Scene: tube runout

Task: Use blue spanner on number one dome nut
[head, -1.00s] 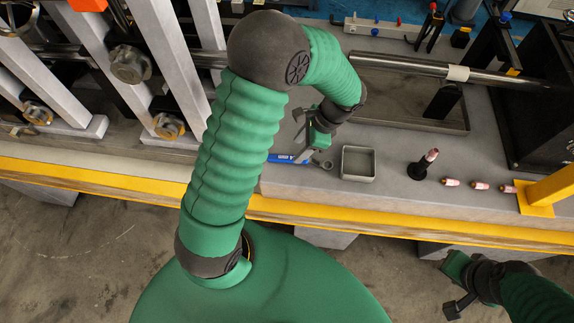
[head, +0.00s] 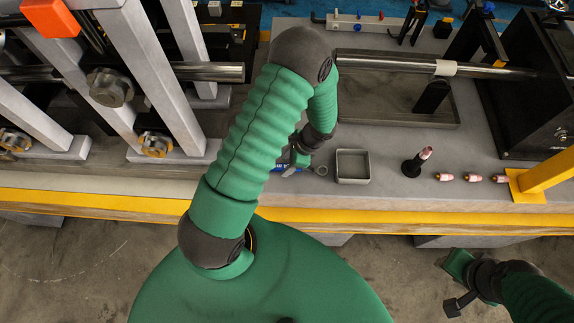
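The blue spanner lies flat on the grey bench top, mostly hidden by my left arm and gripper. Its grey ring end (head: 321,170) shows to the right of the gripper. My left gripper (head: 295,166) is low over the spanner's handle; whether its fingers touch it or are closed I cannot tell. Large nuts sit on the frame at the left: a grey one (head: 110,87), a brass one (head: 155,144) and another brass one (head: 14,140). I see no number on any. My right gripper (head: 452,285) is open and empty in front of the bench.
A small grey tray (head: 338,178) stands right of the spanner. A black stand (head: 411,168) and several small pinkish parts (head: 444,177) are further right. A yellow post (head: 545,178) stands at the right. A steel rod (head: 390,59) runs along the back.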

